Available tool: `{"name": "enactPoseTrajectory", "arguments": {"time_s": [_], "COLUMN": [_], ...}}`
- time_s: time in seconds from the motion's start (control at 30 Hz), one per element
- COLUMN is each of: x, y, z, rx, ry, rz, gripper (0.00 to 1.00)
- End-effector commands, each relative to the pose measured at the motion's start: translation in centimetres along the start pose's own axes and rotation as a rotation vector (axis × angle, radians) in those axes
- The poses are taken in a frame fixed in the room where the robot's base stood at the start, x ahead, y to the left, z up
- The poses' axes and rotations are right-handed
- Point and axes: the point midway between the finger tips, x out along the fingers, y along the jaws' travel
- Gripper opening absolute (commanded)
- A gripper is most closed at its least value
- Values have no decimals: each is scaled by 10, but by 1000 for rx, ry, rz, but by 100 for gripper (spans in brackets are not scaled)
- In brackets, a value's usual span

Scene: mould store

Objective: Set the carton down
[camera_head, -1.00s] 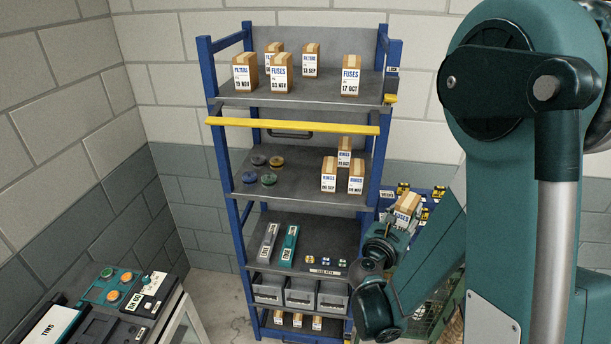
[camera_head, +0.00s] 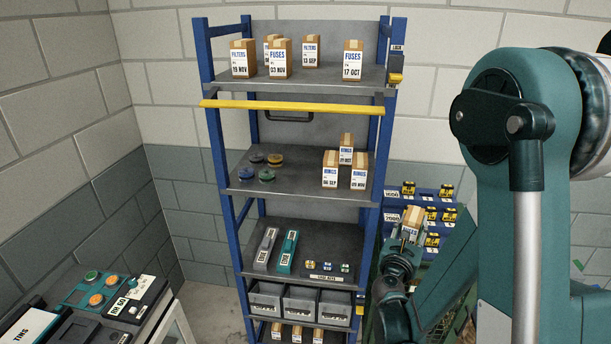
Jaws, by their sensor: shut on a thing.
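My gripper (camera_head: 409,238) is at the right of the rack, seen from behind the arm. It is shut on a small brown carton (camera_head: 413,221) with a white label and pale tape on top. The carton looks slightly tilted, and its label is too small to read surely. The carton is in front of a blue bin rack, apart from the shelves. The blue-framed shelf rack (camera_head: 223,120) stands to the left. Its top shelf (camera_head: 315,77) holds several cartons marked FUSES or FILTERS. The shelf below (camera_head: 300,195) holds RINGS cartons (camera_head: 330,170) at its right. My fingertips are partly hidden.
A yellow bar (camera_head: 290,104) crosses the rack front under the top shelf. Round discs (camera_head: 267,175) lie left on the middle shelf, with clear room beside them. Lower down are long boxes (camera_head: 288,250) and grey bins (camera_head: 302,303). A bench with a button panel (camera_head: 98,290) is front left.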

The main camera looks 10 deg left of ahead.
Motion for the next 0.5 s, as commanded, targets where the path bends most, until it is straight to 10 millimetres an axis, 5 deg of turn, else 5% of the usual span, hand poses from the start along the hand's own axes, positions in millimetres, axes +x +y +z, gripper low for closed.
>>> {"name": "enactPoseTrajectory", "arguments": {"time_s": [0.5], "x": [18], "y": [8], "z": [-69], "rx": [0], "ry": [-1], "rz": [40], "gripper": [16]}}
